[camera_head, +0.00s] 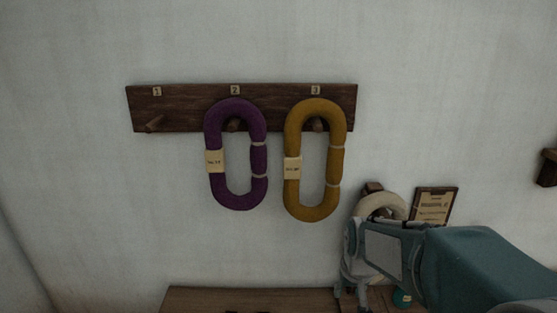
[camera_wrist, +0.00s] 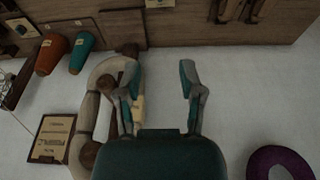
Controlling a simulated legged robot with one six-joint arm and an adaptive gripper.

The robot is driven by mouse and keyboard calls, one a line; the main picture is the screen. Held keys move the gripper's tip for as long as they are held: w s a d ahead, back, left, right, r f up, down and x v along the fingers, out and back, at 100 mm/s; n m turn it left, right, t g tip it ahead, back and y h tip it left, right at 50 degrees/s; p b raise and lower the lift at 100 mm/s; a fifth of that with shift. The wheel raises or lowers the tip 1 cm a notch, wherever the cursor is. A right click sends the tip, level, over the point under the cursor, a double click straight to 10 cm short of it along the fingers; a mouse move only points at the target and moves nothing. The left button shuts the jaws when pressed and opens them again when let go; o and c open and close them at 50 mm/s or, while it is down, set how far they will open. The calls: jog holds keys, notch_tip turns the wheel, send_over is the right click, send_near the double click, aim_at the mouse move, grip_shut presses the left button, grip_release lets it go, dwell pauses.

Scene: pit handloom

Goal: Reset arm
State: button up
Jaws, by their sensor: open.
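My gripper (camera_head: 352,285) is at the lower right in the head view, low in front of the wall. In the wrist view my gripper (camera_wrist: 158,80) has its two fingers spread, with nothing between them. A cream skein (camera_head: 383,205) shows partly behind my gripper. In the wrist view the cream skein (camera_wrist: 88,118) hangs just left of the fingers, partly covered by the left one. A purple skein (camera_head: 216,110) hangs on peg 2 and a mustard skein (camera_head: 292,122) on peg 3 of the wooden rack (camera_head: 175,97). Peg 1 (camera_head: 154,124) is bare.
A framed notice (camera_head: 434,205) is on the wall right of the cream skein. A wooden bench top (camera_head: 240,298) lies below. An orange cone (camera_wrist: 52,54) and a teal cone (camera_wrist: 82,52) stand near the cream skein.

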jog(key=s+r+t, duration=0.1)
jog(key=s+r, duration=0.3)
jog(key=s, duration=0.5)
jog(key=s+r+t, duration=0.2)
jog(key=s+r, duration=0.3)
jog(key=s, duration=0.4)
jog(key=shift+s, duration=0.35)
